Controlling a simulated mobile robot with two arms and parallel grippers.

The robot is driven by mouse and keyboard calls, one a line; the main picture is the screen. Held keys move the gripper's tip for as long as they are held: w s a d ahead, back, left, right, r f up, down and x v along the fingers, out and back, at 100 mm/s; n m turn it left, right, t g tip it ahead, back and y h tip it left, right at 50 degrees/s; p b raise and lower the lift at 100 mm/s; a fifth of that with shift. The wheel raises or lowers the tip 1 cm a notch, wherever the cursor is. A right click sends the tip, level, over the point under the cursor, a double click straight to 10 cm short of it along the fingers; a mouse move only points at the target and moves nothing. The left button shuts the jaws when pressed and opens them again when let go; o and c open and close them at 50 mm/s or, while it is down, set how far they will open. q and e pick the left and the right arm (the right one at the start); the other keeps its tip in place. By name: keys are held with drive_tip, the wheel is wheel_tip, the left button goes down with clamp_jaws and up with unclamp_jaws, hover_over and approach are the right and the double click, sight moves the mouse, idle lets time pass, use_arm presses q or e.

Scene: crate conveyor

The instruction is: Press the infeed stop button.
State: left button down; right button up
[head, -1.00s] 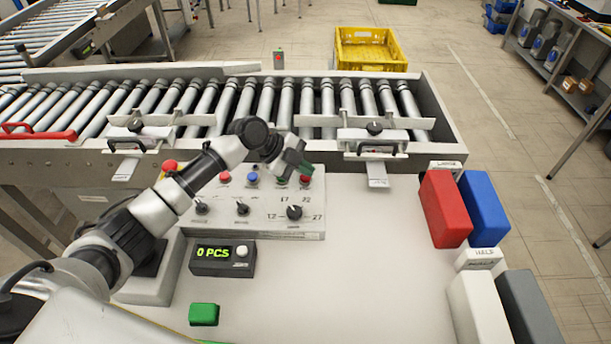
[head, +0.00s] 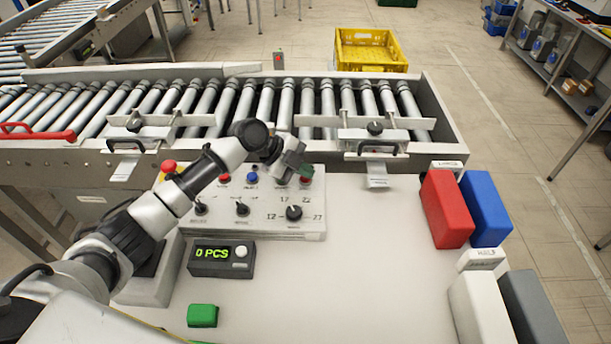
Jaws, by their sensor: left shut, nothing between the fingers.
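The labels are too small to read, so I cannot tell which is the infeed stop. My left gripper (head: 288,170) is shut and empty, over the right part of this row, just left of the right red button. I cannot tell whether it touches anything. My right gripper is out of view.
A red mushroom button (head: 169,167) sits left of the panel, behind my left arm. A counter (head: 222,259) reads 0 PCS, with a green block (head: 203,315) before it. Red (head: 446,208) and blue (head: 485,208) blocks stand right. The table's middle is clear.

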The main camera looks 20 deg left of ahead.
sight(305, 179)
use_arm(q)
drive_tip(key=shift+r+p, duration=0.4)
drive_tip(key=shift+r, duration=0.4)
drive_tip(key=shift+r+p, duration=1.45)
drive_tip(key=shift+r, duration=1.1)
